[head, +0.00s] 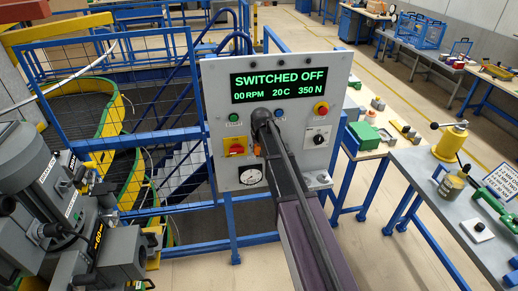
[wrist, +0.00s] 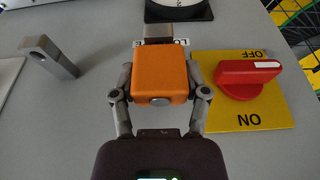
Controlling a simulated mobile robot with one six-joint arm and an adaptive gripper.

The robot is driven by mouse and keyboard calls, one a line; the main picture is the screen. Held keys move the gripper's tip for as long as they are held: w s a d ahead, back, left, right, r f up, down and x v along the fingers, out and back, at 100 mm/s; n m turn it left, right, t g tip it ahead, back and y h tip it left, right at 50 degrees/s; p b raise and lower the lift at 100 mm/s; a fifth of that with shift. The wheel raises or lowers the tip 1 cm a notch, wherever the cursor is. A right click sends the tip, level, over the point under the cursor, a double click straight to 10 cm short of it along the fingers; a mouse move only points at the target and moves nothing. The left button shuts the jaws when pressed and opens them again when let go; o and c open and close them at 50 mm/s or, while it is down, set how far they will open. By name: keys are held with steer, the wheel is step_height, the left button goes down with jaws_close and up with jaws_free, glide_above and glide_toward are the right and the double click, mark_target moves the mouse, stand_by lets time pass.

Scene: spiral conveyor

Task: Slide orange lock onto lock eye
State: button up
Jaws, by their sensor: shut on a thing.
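The orange lock (wrist: 161,77) is between the two fingers of my gripper (wrist: 160,82) in the wrist view, in front of the grey panel. A grey metal part (wrist: 158,31) shows just beyond the lock; I cannot tell whether it is the shackle. A grey bracket with a round hole (wrist: 48,57), which looks like the lock eye, stands out from the panel to the left, apart from the lock. In the head view only a small orange patch of the lock (head: 257,150) shows beside my arm, and the bracket cannot be made out.
A red switch knob (wrist: 248,78) on a yellow plate (wrist: 240,117) is close to the right of my gripper in the wrist view. A round dial (wrist: 179,8) is at the top. The panel (head: 343,75) reads SWITCHED OFF. Workbenches (head: 405,165) stand to the right.

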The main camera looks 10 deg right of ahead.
steer(key=shift+f+b, duration=0.35)
stand_by(0.6)
steer(key=o, duration=1)
steer(key=shift+r, duration=0.15)
